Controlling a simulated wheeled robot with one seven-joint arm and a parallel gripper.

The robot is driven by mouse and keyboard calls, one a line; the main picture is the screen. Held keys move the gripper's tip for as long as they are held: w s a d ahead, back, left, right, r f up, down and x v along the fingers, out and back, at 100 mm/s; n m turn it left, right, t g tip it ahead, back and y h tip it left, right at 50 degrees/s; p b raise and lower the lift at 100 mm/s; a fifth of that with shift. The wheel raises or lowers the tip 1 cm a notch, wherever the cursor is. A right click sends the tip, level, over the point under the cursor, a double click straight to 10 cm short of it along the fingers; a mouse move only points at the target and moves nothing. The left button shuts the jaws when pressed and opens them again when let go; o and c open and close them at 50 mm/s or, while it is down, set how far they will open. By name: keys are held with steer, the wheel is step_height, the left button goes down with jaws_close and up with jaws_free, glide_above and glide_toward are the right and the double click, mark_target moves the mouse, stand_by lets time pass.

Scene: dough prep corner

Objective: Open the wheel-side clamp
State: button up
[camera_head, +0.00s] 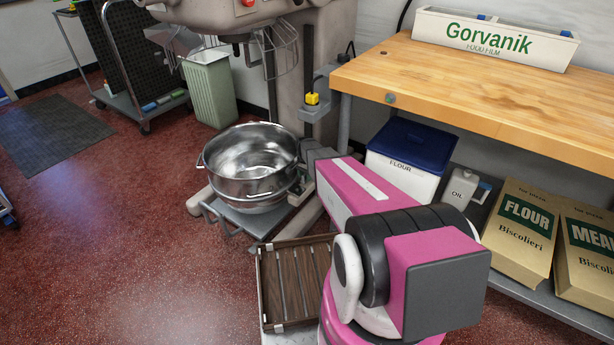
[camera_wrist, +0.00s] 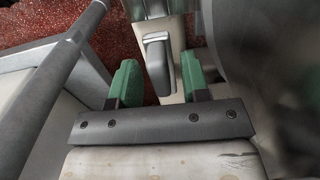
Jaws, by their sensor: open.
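In the wrist view, the green fingertips of my gripper (camera_wrist: 160,82) are apart. Between and just beyond them is a dark grey lever (camera_wrist: 158,65) on a pale bar, which looks like the clamp. I see a gap between the lever and both fingers, and nothing is held. In the head view, a steel mixing bowl (camera_head: 250,160) sits low at the front of the mixer (camera_head: 335,75). My pink arm reaches toward the bowl's right side and hides that area, so the clamp does not show clearly there.
A wooden worktable (camera_head: 480,90) stands at the right, with a flour bin (camera_head: 400,165), an oil jug (camera_head: 461,188) and flour bags (camera_head: 520,230) below. A slatted brown tray (camera_head: 295,280) lies in front of the bowl. A grey rod (camera_wrist: 45,90) passes left of my gripper.

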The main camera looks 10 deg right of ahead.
jaws_close()
steer(key=shift+s+d+n, duration=0.2)
steer(key=shift+d+n, duration=0.05)
steer(key=shift+n, duration=0.4)
steer(key=shift+s+d+n, duration=0.15)
steer(key=shift+d+n, duration=0.05)
steer(key=shift+n, duration=0.45)
steer(key=shift+s+d+n, duration=0.15)
steer(key=shift+d+n, duration=0.05)
steer(key=shift+n, duration=0.3)
steer(key=shift+s+d+n, duration=0.1)
steer(key=shift+d+n, duration=0.15)
steer(key=shift+n, duration=0.45)
